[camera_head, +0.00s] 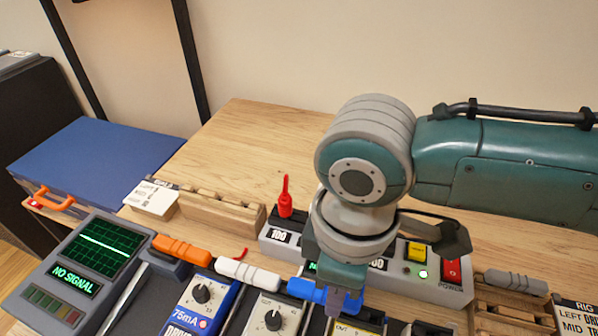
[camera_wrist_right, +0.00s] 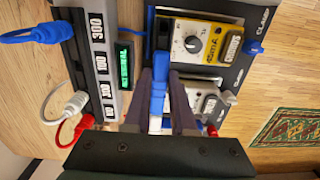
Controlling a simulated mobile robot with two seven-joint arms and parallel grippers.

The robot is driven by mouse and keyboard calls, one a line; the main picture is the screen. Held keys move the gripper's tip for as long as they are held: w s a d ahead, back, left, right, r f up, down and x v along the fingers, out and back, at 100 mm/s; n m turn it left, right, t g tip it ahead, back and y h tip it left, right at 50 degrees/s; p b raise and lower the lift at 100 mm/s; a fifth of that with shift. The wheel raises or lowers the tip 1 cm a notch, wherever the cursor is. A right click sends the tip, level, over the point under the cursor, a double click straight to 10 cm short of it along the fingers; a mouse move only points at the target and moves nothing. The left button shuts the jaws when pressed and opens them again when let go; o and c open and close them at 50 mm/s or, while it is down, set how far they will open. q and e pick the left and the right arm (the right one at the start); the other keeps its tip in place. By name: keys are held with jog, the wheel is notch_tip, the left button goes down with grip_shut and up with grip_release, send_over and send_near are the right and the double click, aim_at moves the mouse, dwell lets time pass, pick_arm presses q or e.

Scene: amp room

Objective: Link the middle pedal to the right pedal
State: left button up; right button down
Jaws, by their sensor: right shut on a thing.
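My right gripper (camera_head: 336,304) is shut on a blue link piece (camera_head: 310,289), which lies across the back of the middle and right pedals. In the right wrist view the blue piece (camera_wrist_right: 157,88) sits between my two fingers (camera_wrist_right: 162,105). The white middle pedal (camera_head: 268,318) has one knob. The yellow right pedal (camera_head: 362,326) is partly hidden by my gripper; its knob side shows in the wrist view (camera_wrist_right: 208,42). I cannot tell whether the blue ends are seated in sockets. A white link piece (camera_head: 248,272) lies behind the blue left pedal (camera_head: 192,303) and middle pedal.
An orange link piece (camera_head: 181,248) lies by the NO SIGNAL scope (camera_head: 78,262). A power box (camera_head: 275,240) with a red plug (camera_head: 286,198) stands close behind the pedals. A grey link piece (camera_head: 515,282) rests on a wooden rack (camera_head: 512,310).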

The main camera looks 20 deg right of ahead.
dwell(0.3)
jog(key=shift+f, duration=0.25)
jog(key=shift+f, duration=0.1)
dwell(0.7)
jog(key=c, duration=0.7)
grip_release()
jog(key=shift+o, duration=0.5)
jog(key=o, duration=0.3)
jog(key=shift+o, duration=0.2)
